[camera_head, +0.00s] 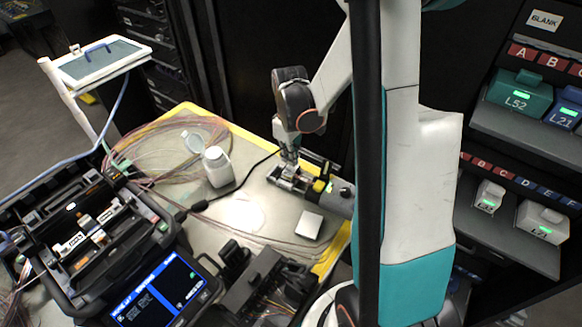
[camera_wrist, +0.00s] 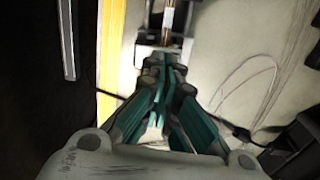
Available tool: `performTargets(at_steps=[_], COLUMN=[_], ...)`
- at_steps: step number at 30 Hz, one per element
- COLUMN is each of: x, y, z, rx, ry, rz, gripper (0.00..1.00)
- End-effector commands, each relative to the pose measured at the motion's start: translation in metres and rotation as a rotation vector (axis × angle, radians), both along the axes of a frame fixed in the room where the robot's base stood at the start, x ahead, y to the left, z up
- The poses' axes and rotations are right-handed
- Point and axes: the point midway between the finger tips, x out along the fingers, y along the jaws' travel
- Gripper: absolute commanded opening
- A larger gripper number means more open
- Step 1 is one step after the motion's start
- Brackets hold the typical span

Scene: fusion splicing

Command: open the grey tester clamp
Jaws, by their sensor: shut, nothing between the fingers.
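The grey tester (camera_head: 338,202) lies at the right side of the work table, with yellow and black parts near its clamp. The tester clamp (camera_head: 288,178) is the small metal block at its left end. It also shows at the top of the wrist view (camera_wrist: 150,52), with a thin fibre or rod running up from it. My gripper (camera_head: 289,160) points down at the clamp from above. In the wrist view the teal fingers (camera_wrist: 162,72) are together and empty, with their tips right at the near edge of the clamp. I cannot tell whether they touch it.
A white bottle (camera_head: 217,167) stands left of the clamp, with coiled fibres behind it. The fusion splicer (camera_head: 160,245) with its lit screen fills the lower left. A small white box (camera_head: 308,225) lies in front of the tester. A rack with labelled bins (camera_head: 520,95) stands at the right.

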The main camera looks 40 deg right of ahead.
Motion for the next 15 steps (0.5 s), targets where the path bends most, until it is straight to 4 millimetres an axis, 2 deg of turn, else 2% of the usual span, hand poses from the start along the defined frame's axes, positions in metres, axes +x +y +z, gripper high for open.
performTargets(at_steps=[15], x=[0.005], y=[-0.011], z=[0.034], rx=[0.000], ry=[0.000], rz=[-0.001], gripper=[0.00])
